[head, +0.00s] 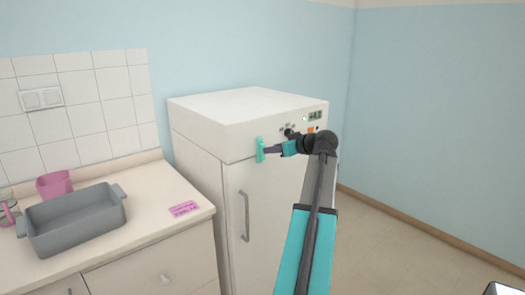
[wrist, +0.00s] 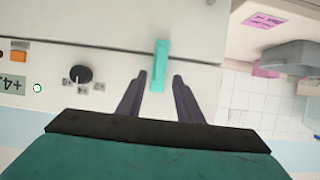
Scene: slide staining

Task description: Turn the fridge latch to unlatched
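The fridge latch (head: 261,149) is a small teal bar on the upper front of the white fridge (head: 205,150). It stands upright across the seam between the top panel and the door. In the wrist view the latch (wrist: 160,66) lies between the two dark fingers of my gripper (wrist: 160,76), with a gap on each side. My gripper (head: 270,151) is open and close to the latch in the head view. How deep the fingers reach around it I cannot tell.
A black knob (wrist: 80,74), a display (wrist: 12,86) and an orange switch (wrist: 18,56) are on the panel beside the latch. A grey door handle (head: 244,215) is below. The counter at left holds a grey tray (head: 75,226), a pink cup (head: 54,185) and a pink label (head: 184,209).

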